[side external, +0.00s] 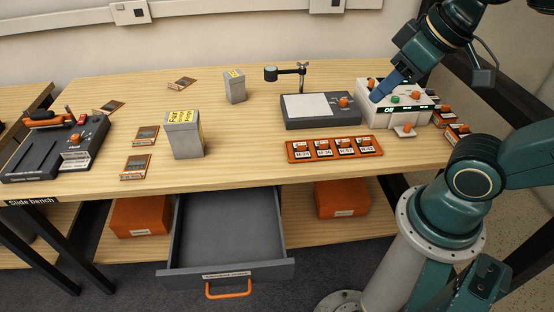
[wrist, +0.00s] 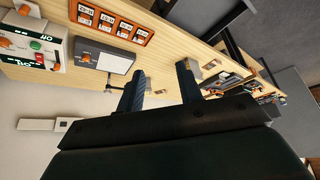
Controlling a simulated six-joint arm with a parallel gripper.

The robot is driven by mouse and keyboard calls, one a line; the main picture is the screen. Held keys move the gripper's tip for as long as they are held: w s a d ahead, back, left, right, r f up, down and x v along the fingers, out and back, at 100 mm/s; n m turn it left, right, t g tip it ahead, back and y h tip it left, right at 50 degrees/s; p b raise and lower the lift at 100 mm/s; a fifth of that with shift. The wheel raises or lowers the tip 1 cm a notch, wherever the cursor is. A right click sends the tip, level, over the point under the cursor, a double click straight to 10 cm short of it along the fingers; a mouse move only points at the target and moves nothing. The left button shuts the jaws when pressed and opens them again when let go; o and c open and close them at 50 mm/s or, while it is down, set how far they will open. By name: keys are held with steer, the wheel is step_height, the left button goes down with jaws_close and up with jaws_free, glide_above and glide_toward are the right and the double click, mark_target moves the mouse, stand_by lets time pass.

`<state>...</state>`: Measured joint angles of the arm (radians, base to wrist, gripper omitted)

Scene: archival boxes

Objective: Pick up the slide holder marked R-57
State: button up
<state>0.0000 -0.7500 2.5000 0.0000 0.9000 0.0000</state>
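An orange rack (side external: 376,151) on the bench holds several slide holders in a row, each with an orange knob and a small white label. The labels are too small to read surely, so I cannot tell which is R-57. The rack (wrist: 152,42) also shows at the top of the wrist view. Other flat slide holders lie loose on the bench, including two at the left (side external: 147,135) (side external: 136,167) and one at the back (side external: 183,83). My gripper (side external: 379,97) is above the white control box, back right of the rack. Its blue fingers (wrist: 159,80) are apart, with nothing between them.
A white control box (side external: 372,114) with buttons and a grey light plate (side external: 320,124) with a stand are behind the rack. A dark device (side external: 50,158) is at left. An empty drawer (side external: 230,262) is pulled out below.

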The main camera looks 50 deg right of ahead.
stand_by(0.3)
steer(key=w+d+f+m+g, duration=0.3)
steer(key=w+d+f+m, duration=0.55)
steer(key=m, duration=0.65)
steer(key=d+f+m+y, duration=0.3)
steer(key=d+f+m, duration=0.5)
steer(key=d+m, duration=0.4)
steer(key=shift+s+d+f+t, duration=0.25)
steer(key=shift+d+t, duration=0.05)
steer(key=shift+d, duration=0.45)
steer(key=shift+f, duration=0.1)
glide_toward(345, 144)
steer(key=shift+w+a+f, duration=0.1)
steer(key=shift+w+f, duration=0.2)
steer(key=shift+f, duration=0.3)
steer(key=shift+w+f, duration=0.3)
steer(key=shift+f, duration=0.3)
